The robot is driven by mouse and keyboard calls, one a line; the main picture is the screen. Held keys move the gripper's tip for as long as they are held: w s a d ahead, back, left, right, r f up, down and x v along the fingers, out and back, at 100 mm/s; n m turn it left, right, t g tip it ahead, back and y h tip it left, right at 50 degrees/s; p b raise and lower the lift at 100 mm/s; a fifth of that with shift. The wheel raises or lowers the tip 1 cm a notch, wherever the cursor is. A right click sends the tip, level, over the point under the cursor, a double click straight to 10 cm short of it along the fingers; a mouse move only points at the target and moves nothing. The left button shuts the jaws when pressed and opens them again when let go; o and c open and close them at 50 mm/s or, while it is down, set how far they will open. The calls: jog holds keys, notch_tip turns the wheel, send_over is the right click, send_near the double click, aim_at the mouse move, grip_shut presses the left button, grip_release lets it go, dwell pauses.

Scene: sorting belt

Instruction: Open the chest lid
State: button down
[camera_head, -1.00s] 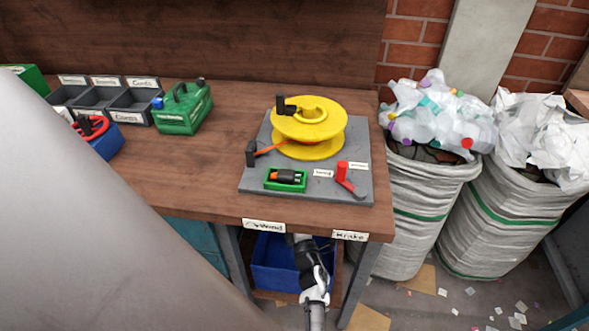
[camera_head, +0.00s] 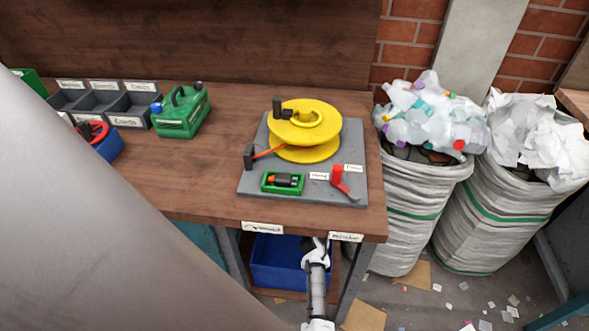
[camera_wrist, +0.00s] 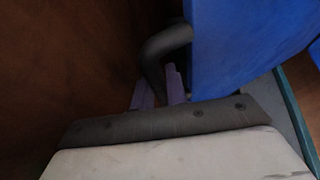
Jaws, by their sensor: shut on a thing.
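In the wrist view, my gripper (camera_wrist: 157,92) has its purple fingers shut on a dark grey bent handle (camera_wrist: 165,45). The handle stands out from a blue panel (camera_wrist: 230,55), seen close and at a slant on the right. I cannot tell whether this panel is the chest's lid or its side. In the head view, a blue box (camera_head: 275,262) stands under the workbench. My arm reaches in beside its right side, under the bench's front edge. My fingertips and the handle are hidden there, and no open lid shows.
The wooden workbench (camera_head: 200,195) overhangs the box, with a grey leg (camera_head: 355,275) to the right. On top are a grey plate with a yellow reel (camera_head: 305,120), a green canister (camera_head: 182,112) and grey bins (camera_head: 105,104). Filled sacks (camera_head: 425,205) stand at the right.

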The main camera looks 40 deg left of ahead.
jog(key=c, duration=1.7)
grip_release()
jog(key=v, duration=1.4)
